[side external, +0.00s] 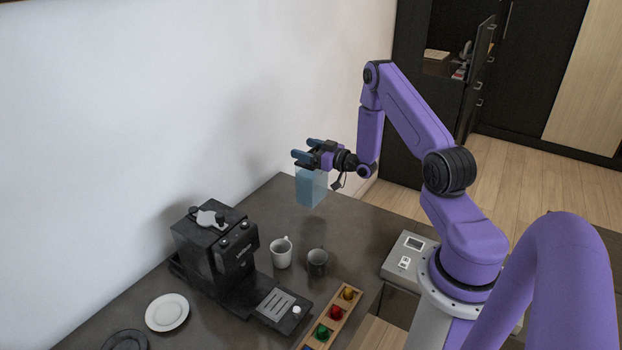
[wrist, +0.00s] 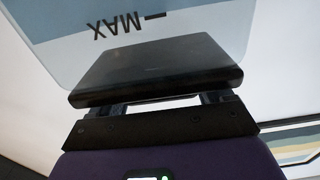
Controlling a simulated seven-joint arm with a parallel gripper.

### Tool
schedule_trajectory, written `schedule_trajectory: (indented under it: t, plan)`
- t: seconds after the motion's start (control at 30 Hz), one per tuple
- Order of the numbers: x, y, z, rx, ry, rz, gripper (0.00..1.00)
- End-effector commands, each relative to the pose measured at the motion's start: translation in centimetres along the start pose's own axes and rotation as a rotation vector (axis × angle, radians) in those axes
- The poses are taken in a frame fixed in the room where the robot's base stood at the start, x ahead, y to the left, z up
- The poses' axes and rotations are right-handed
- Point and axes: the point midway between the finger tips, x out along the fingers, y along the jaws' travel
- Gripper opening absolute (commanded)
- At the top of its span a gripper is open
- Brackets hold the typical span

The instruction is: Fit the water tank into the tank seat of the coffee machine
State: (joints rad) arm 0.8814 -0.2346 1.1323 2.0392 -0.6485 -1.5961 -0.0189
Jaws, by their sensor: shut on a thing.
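The water tank (side external: 311,187) is a translucent light-blue box. My gripper (side external: 306,157) is shut on its upper part and holds it in the air above the far end of the counter. In the wrist view the tank (wrist: 200,20) fills the top, with an upside-down "MAX" mark, and a dark block lies between it and the gripper (wrist: 160,105). The black coffee machine (side external: 215,250) stands on the counter to the left of and nearer than the tank, apart from it. I cannot make out its tank seat clearly.
A white mug (side external: 281,253) and a dark mug (side external: 317,262) stand right of the machine. A wooden tray (side external: 341,311) holds coloured capsules. A white plate (side external: 167,312) and a dark plate (side external: 125,341) lie at the front left. A wall runs behind the machine.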

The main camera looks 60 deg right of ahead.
Motion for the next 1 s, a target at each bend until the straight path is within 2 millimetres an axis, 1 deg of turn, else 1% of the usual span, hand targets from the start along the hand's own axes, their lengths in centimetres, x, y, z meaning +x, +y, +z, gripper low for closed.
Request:
schedule_trajectory:
  t: [0.1, 0.27, 0.5, 0.63, 1.0]
  plan:
    - [0.1, 0.1, 1.1, -0.001, 0.004, 0.001, 0.0]
    - [0.1, 0.0, 2.0, -0.001, 0.004, 0.001, 0.0]
    - [0.1, 0.0, 4.5, -0.001, 0.003, 0.001, 0.0]
    - [0.1, 0.0, 5.0, -0.001, 0.004, 0.001, 0.0]
    - [0.1, 0.0, 5.3, -0.002, 0.004, 0.001, 0.0]
